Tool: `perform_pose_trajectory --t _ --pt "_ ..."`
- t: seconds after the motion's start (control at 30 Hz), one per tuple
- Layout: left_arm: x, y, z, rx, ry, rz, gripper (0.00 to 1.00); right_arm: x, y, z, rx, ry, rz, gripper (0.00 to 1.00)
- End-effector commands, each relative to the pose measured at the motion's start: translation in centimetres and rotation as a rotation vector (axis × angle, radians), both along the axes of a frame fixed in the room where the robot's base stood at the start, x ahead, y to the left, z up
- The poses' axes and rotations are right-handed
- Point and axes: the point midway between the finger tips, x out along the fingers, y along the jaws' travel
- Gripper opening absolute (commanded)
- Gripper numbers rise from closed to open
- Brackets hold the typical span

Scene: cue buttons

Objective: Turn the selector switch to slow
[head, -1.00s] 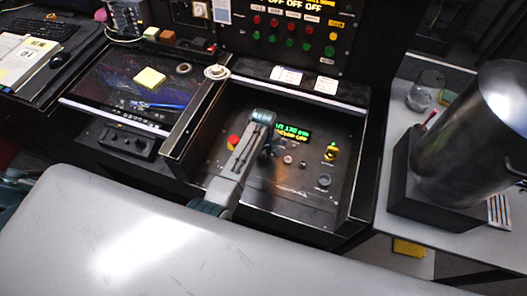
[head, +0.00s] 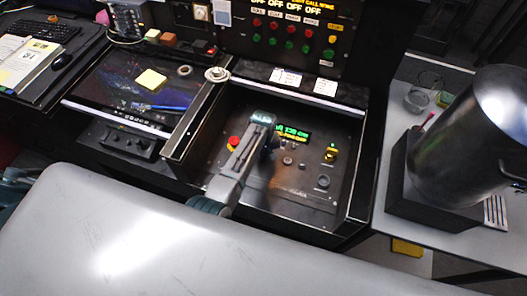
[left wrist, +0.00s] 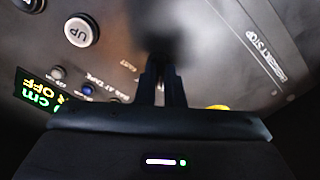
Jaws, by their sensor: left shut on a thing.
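The black control panel (head: 300,200) lies in a recessed tray in the middle of the head view. My left gripper (head: 269,143) reaches over it, pointing down. In the left wrist view, its narrow fingers (left wrist: 162,88) are shut on a dark, blurred knob (left wrist: 162,48), which seems to be the selector switch. The word "FAST" is printed beside it. Its pointer direction cannot be made out. In the head view the arm hides most of the switch. My right gripper is not in view.
A red emergency button (head: 233,142) is left of the arm. A green display (head: 293,133) and a yellow-based key switch (head: 331,153) are right of it. Raised tray walls edge the panel. A metal cylinder (head: 462,140) stands at right.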

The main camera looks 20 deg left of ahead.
Motion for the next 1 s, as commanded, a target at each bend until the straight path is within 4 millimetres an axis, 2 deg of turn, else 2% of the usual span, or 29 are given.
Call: perform_pose_trajectory --t 0.1,0.5,0.7,1.0 --pt "-0.1 0.0 0.3 0.000 0.004 -0.097 0.00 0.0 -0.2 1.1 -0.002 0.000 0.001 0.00" --pt "0.0 0.0 0.2 -0.001 0.002 -0.414 0.00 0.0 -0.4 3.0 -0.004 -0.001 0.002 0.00" --pt "0.0 0.0 0.1 0.000 0.001 -0.518 0.00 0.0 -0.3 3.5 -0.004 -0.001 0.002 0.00" --pt "0.0 0.0 0.0 0.000 0.001 -0.585 0.00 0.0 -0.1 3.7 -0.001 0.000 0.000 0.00"
